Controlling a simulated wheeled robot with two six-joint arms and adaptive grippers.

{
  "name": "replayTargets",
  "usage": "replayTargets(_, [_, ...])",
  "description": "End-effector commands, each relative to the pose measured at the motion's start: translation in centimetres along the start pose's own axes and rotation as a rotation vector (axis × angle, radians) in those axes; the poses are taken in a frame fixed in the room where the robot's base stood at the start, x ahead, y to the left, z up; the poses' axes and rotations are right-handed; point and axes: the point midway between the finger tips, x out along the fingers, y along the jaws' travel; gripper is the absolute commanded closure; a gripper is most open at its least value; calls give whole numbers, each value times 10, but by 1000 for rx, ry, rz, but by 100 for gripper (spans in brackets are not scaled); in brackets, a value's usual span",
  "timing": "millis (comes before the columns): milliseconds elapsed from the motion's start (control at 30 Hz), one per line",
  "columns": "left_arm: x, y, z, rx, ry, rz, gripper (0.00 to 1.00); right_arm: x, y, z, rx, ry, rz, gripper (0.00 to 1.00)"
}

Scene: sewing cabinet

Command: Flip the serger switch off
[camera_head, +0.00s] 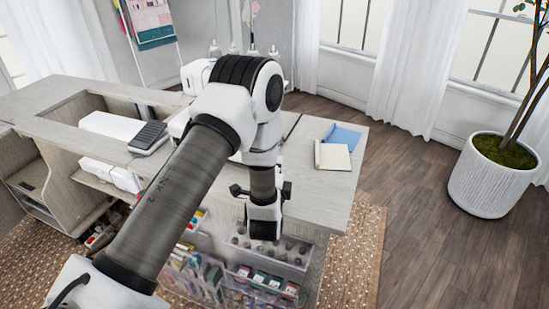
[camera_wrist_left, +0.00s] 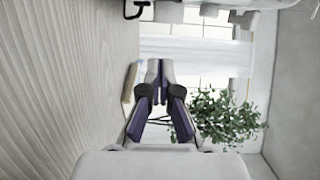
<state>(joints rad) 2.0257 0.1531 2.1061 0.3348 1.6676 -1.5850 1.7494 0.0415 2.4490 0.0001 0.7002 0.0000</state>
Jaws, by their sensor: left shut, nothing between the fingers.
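A white machine (camera_head: 196,77) stands at the back of the table, partly hidden behind my left arm; I cannot tell for sure that it is the serger. No switch can be made out in either view. My left arm reaches over the table, and its wrist is low near the table's front edge in the head view. In the left wrist view my left gripper (camera_wrist_left: 160,68) is shut and empty, with its fingertips together. The tabletop (camera_wrist_left: 55,85) fills the left side there. My right gripper is not in view.
A cream pad (camera_head: 332,157) and a blue cloth (camera_head: 345,136) lie at the table's right end. A dark keypad-like device (camera_head: 148,137) is on the left. Clear organizers (camera_head: 265,280) stand below the table edge. A potted plant (camera_head: 494,180) is right, across open floor.

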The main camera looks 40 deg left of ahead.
Motion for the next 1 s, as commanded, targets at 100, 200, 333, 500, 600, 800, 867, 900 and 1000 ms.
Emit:
replayTargets(100, [-30,3,-1,4,3,4,100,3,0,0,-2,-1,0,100])
replayTargets(200, [-50,3,-1,3,4,2,100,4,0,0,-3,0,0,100])
replayTargets(333, [-65,3,-1,2,3,2,100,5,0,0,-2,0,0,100])
replayTargets(500, [-70,2,0,0,1,-1,100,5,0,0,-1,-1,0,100])
replayTargets(600, [-70,2,0,0,1,-1,100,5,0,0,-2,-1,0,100])
replayTargets(800, [-70,2,0,0,1,0,100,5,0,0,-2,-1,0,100])
replayTargets(867, [-70,2,0,0,1,0,100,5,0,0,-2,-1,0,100])
replayTargets(900, [-70,2,0,0,1,0,100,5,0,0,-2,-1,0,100])
replayTargets(1000, [-70,2,0,0,1,0,100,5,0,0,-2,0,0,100])
